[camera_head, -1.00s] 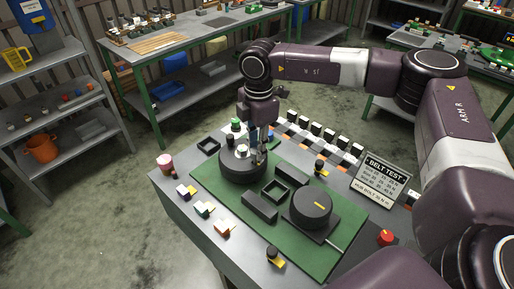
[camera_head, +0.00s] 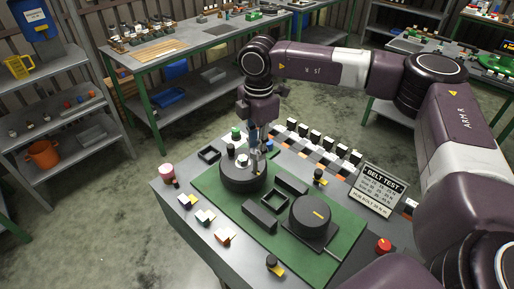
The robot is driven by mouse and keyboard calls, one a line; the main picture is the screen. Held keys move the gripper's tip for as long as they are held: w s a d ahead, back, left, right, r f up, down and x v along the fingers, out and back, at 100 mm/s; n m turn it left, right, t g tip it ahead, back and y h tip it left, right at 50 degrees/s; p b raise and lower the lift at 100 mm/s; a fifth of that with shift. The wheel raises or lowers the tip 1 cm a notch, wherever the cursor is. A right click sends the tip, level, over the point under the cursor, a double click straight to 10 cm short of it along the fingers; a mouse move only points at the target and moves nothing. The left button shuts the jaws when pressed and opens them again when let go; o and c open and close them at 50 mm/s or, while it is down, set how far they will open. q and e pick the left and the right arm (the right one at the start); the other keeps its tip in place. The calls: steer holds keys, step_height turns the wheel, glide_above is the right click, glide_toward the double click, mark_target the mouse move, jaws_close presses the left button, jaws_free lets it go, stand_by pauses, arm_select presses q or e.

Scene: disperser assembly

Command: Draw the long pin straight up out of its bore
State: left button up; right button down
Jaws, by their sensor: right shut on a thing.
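A round dark drum (camera_head: 243,180) stands at the left end of the green mat (camera_head: 330,265) on the workbench, with a small light metal piece on its top. My right gripper (camera_head: 265,147) points down over the drum's right rear edge. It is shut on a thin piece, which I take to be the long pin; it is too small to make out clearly. The bore is hidden, and I cannot tell how much of the pin is still inside it. My left gripper is not in view.
A second dark disc on a square base (camera_head: 310,216) sits to the right on the mat, with dark blocks and a square frame (camera_head: 273,199) between.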

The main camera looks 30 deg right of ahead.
steer(key=shift+r+p, duration=0.7)
steer(key=shift+r, duration=0.9)
